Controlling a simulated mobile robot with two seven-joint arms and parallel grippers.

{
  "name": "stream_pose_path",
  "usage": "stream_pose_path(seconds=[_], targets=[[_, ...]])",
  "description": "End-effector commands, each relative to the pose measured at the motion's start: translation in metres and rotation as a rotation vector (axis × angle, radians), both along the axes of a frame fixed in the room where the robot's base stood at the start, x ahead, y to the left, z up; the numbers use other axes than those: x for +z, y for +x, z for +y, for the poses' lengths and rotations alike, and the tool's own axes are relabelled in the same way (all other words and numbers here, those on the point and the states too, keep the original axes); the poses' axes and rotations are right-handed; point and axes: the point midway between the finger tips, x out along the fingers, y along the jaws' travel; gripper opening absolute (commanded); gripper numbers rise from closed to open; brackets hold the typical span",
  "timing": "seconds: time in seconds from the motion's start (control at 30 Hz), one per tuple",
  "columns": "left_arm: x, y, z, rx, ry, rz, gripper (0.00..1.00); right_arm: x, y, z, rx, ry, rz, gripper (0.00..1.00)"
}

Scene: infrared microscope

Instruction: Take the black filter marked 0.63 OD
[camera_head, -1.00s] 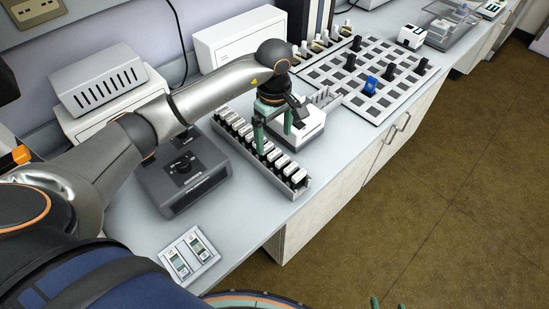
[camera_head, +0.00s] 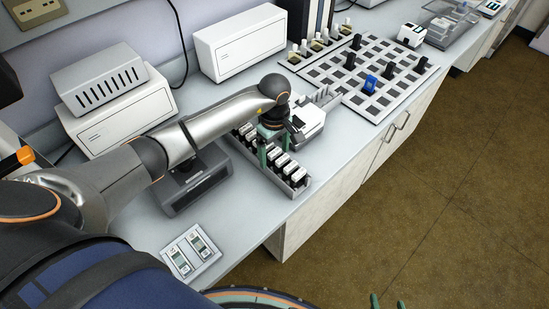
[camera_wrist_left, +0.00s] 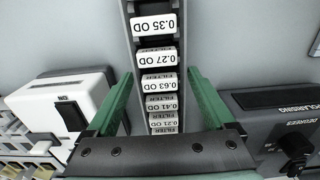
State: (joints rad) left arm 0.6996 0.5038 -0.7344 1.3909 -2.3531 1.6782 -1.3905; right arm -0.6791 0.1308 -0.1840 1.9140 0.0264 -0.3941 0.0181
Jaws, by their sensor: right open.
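The filter marked 0.63 OD (camera_wrist_left: 160,85) stands in a row of filters in the left wrist view, with a white label on top. The filters marked 0.27 OD (camera_wrist_left: 157,58) and 0.41 OD (camera_wrist_left: 163,107) are on either side of it. The row sits in a narrow grey rack (camera_head: 302,187). My left gripper (camera_head: 273,151) is over the rack, fingers pointing down. In the left wrist view its green fingers (camera_wrist_left: 160,78) are apart, one on each side of the row, with nothing gripped. My right gripper (camera_head: 388,303) shows only its fingertips at the bottom edge, apart and empty.
A dark control box (camera_head: 197,187) stands left of the rack. A white device (camera_head: 309,121) is close behind it to the right. A white board with dark squares (camera_head: 400,75) lies further back.

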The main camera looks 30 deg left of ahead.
Motion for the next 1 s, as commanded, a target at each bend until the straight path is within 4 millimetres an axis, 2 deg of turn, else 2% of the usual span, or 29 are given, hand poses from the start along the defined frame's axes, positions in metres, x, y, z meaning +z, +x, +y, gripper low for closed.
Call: stream_pose_path(seconds=[0.07,0.7,0.9,1.0], targets=[[0.0003,0.0001,0.0000,0.000,0.000,0.000,0.77,-0.0001,-0.0002,0.0000,0.000,0.000,0.000,0.70],[0.0007,0.0002,0.0000,0.000,0.000,-0.001,0.07,-0.0001,-0.0003,-0.0001,0.001,-0.001,0.001,0.70],[0.0014,0.0003,0.0001,0.000,0.000,-0.001,0.06,-0.0002,-0.0003,0.0000,0.001,-0.001,0.001,0.70],[0.0080,0.0010,-0.0001,0.000,-0.001,-0.004,0.06,-0.0008,-0.0003,-0.0001,0.001,-0.001,0.001,0.70]])
